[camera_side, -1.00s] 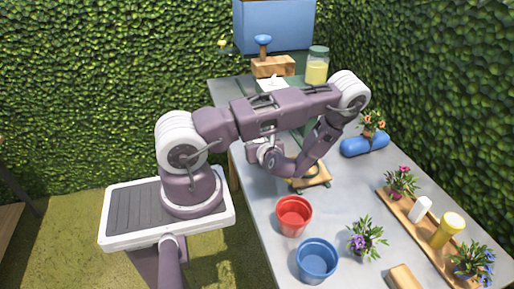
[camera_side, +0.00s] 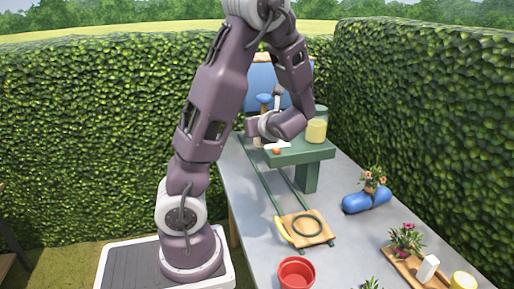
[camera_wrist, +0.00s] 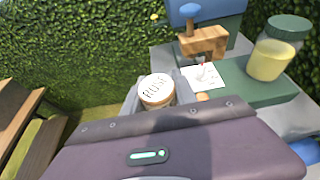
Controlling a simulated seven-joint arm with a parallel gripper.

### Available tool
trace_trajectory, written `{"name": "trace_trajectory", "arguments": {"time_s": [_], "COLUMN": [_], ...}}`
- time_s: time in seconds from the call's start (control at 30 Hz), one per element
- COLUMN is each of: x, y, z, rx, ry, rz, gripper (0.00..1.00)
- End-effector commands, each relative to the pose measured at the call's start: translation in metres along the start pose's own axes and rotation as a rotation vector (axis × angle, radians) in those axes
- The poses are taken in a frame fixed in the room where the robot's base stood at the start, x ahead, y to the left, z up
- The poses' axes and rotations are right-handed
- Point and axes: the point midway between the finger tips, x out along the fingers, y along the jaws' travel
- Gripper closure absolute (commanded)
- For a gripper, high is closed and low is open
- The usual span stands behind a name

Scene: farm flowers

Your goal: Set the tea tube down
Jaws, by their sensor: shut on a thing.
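My gripper (camera_wrist: 157,92) is shut on a short round tube, the tea tube (camera_wrist: 155,86), with a pale lid bearing dark lettering. The grey fingers stand on either side of it in the wrist view. The tube's lower part is hidden by my wrist. I cannot tell whether the tube touches anything below.
A jar of yellow contents (camera_wrist: 268,60) with a green lid stands on the stand. A white card (camera_wrist: 203,77) and a wooden block (camera_wrist: 206,40) with a blue knob are close by. A wooden board (camera_side: 290,238), a red pot (camera_side: 296,274) and a blue planter (camera_side: 366,202) are on the table.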

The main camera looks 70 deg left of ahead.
Motion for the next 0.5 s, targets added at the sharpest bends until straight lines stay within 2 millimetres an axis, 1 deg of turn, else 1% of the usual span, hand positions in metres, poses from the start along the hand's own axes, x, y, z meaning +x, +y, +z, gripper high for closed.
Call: {"name": "trace_trajectory", "arguments": {"time_s": [0.03, 0.1, 0.2, 0.27, 0.37, 0.47, 0.5], "x": [-0.002, -0.004, -0.005, -0.006, -0.012, -0.025, -0.032], "y": [0.000, 0.000, 0.000, -0.004, -0.025, -0.059, -0.074], "z": [0.005, 0.009, 0.011, 0.009, -0.001, -0.022, -0.033], "rx": [-0.004, -0.001, 0.003, 0.006, 0.020, 0.039, 0.047], "ry": [0.000, 0.000, 0.000, -0.001, -0.004, -0.008, -0.010], "rz": [-0.001, 0.000, 0.000, -0.005, -0.028, -0.070, -0.090], "gripper": [1.00, 1.00, 1.00, 1.00, 1.00, 1.00, 1.00]}}
